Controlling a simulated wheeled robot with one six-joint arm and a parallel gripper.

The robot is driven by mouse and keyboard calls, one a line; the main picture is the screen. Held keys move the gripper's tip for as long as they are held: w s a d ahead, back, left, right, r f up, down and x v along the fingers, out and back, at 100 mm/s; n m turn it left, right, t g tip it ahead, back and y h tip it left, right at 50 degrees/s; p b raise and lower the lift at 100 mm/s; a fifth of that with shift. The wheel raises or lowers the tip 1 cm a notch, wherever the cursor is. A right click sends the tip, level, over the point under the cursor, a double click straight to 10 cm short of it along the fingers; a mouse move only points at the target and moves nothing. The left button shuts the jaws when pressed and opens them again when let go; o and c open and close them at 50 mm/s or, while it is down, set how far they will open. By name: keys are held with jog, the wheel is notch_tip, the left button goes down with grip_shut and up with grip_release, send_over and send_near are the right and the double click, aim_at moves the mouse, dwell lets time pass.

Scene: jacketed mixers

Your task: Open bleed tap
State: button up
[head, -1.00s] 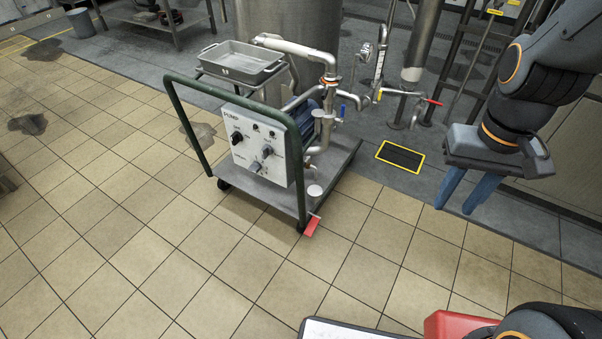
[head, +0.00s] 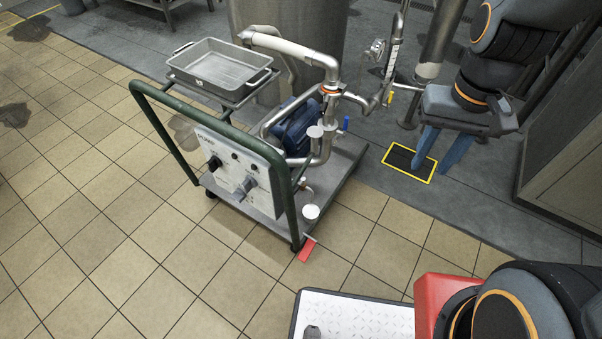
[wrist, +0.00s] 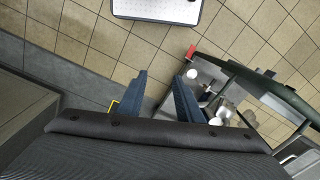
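A pump cart (head: 335,190) with a green push bar stands on the floor left of my gripper. On its pipework are a blue-handled valve (head: 346,124) and, lower down, a small tap (head: 307,188) above a white cup (head: 311,212). A yellow-handled valve (head: 390,98) is on the pipes behind. Which of these is the bleed tap, I cannot tell. My gripper (head: 431,170) is open and empty, fingers pointing down, to the right of the cart and apart from it. In the wrist view the fingers of my gripper (wrist: 160,77) are apart, with the cart at right.
A grey tray (head: 228,70) sits at the cart's back. A red pedal or tag (head: 307,250) is at its near corner. A yellow-edged floor drain (head: 398,160) lies beneath my gripper in the picture. A steel cabinet (head: 570,150) stands at right. Tiled floor at left is clear.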

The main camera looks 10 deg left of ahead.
jog(key=w+a+f+b, duration=0.3)
jog(key=w+a+f, duration=0.3)
jog(key=f, duration=0.1)
jog(key=m+y+b, duration=0.2)
jog(key=m+b, duration=0.2)
jog(key=b, duration=0.5)
send_near(297, 187)
jog(key=shift+t, duration=0.3)
jog(key=b+x, duration=0.1)
jog(key=x, duration=0.4)
jog(key=b+x, duration=0.1)
jog(key=x, duration=0.2)
jog(key=shift+s+b, duration=0.3)
jog(key=shift+b, duration=0.05)
grip_shut()
